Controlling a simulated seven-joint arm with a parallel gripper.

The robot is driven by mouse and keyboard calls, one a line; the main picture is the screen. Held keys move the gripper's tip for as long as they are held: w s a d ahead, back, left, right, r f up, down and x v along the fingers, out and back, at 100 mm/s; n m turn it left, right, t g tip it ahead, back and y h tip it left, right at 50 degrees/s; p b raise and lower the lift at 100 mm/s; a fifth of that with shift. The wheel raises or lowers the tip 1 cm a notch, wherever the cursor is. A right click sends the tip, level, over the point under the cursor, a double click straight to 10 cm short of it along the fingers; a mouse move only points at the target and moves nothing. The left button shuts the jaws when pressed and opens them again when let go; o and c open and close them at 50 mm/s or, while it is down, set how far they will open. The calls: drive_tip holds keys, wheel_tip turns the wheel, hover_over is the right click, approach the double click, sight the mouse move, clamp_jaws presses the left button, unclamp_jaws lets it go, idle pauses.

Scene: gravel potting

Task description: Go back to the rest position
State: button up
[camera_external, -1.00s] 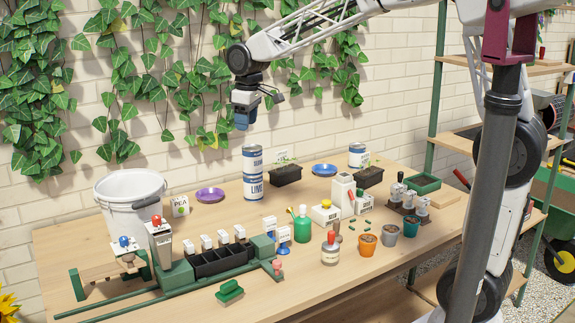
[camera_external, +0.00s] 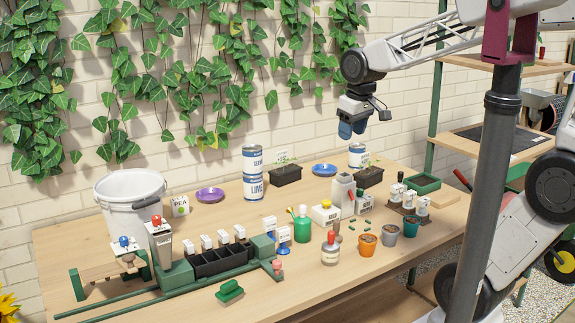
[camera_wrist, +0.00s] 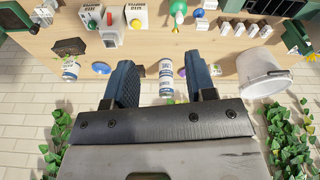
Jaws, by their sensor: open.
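My gripper (camera_external: 352,131) hangs pointing down in the air above the back of the bench, in front of the brick wall. It is empty and clear of everything below. In the wrist view my gripper (camera_wrist: 165,80) shows two dark blue fingers spread wide apart. A stack of two white and blue lime cans (camera_external: 253,174) stands to its left on the bench, and it shows between the fingers in the wrist view (camera_wrist: 166,78). Another white and blue can (camera_external: 357,155) stands at the back right, below the gripper.
The wooden bench (camera_external: 330,290) holds a white bucket (camera_external: 130,192), a purple saucer (camera_external: 209,195), a blue saucer (camera_external: 324,170), black planters and several small pots. Ivy (camera_external: 220,70) covers the wall behind. A green shelf frame (camera_external: 438,85) stands on the right. The air around the gripper is free.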

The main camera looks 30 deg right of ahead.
drive_tip(key=s+d+f+m, duration=0.1)
drive_tip(key=s+d+f, duration=0.1)
drive_tip(key=s, duration=0.4)
drive_tip(key=s+d+f+m, duration=0.1)
drive_tip(key=s+d+f, duration=0.1)
drive_tip(key=s, duration=0.4)
drive_tip(key=shift+s+d+f+m, duration=0.15)
drive_tip(key=shift+d+f+m, duration=0.15)
drive_tip(key=shift+d+f, duration=0.1)
